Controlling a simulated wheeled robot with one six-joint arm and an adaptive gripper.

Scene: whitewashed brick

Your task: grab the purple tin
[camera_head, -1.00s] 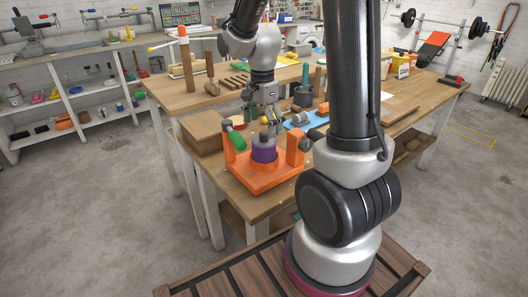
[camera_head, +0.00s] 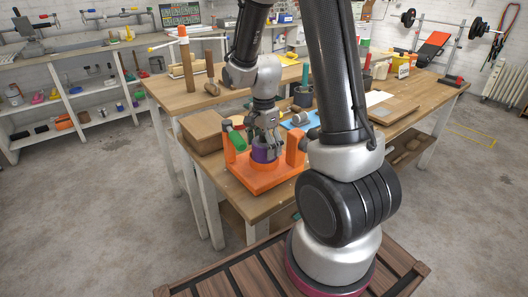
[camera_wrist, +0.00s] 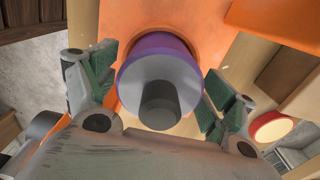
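The purple tin (camera_head: 262,155) stands upright on an orange holder (camera_head: 262,183) at the table's near corner. In the wrist view the tin (camera_wrist: 160,50) shows a purple rim, a grey top and a dark round knob. My gripper (camera_head: 266,142) is over the tin, pointing down. In the wrist view my gripper's green-padded fingers (camera_wrist: 155,95) are spread on either side of the tin's top. A gap shows at the right finger; whether the left finger touches is unclear. The tin's far side is hidden in the head view.
Orange uprights stand on both sides of the holder, with a green-handled item (camera_head: 236,141) at the left one. A wooden box (camera_head: 203,132) stands left. A blue mat (camera_head: 300,120) and a dark cup (camera_head: 303,96) lie behind.

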